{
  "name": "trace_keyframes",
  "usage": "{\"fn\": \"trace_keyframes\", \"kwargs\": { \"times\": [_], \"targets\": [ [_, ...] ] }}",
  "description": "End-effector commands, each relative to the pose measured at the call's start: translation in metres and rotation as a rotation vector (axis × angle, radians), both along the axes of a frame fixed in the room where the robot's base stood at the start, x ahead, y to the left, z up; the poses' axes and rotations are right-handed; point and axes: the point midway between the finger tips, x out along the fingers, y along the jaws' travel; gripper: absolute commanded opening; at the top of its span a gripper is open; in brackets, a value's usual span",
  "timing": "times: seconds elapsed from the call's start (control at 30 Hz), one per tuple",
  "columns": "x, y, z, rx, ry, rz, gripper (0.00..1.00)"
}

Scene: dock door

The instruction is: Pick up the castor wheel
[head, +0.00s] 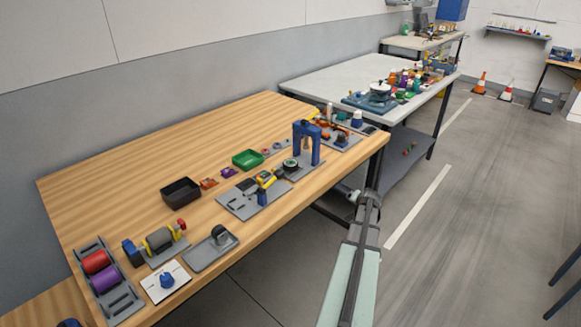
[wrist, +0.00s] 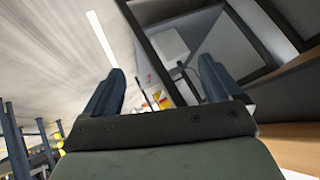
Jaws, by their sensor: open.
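A dark castor wheel (head: 220,236) sits on a flat grey tray (head: 203,262) near the front edge of the wooden table in the head view. My gripper (wrist: 160,68) is open and empty in the wrist view, with its two dark blue fingers apart. In the head view my arm reaches up from the bottom to beside the table's right front corner, well to the right of the castor wheel. The castor wheel does not show in the wrist view.
The wooden table (head: 130,150) also holds a black bin (head: 181,192), a green bin (head: 247,160), a blue arch (head: 306,140), a rack with red and purple rolls (head: 97,272), and a white plate with a blue part (head: 166,281). The table's back left is bare.

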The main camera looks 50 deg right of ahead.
Motion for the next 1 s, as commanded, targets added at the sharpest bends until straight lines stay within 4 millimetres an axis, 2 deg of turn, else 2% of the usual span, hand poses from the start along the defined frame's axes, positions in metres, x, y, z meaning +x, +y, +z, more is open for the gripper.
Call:
{"fn": "trace_keyframes", "kwargs": {
  "times": [0.03,0.2,0.4,0.53,0.73,1.0],
  "targets": [
    [-0.016,-0.02,0.014,-0.022,-0.018,-0.034,0.92],
    [-0.053,-0.059,0.046,-0.078,-0.056,-0.11,0.92],
    [-0.088,-0.091,0.076,-0.122,-0.088,-0.174,0.92],
    [-0.104,-0.105,0.096,-0.135,-0.106,-0.205,0.92],
    [-0.101,-0.11,0.118,-0.103,-0.123,-0.208,0.92],
    [-0.056,-0.085,0.137,0.033,-0.114,-0.155,0.92]
  ]
}}
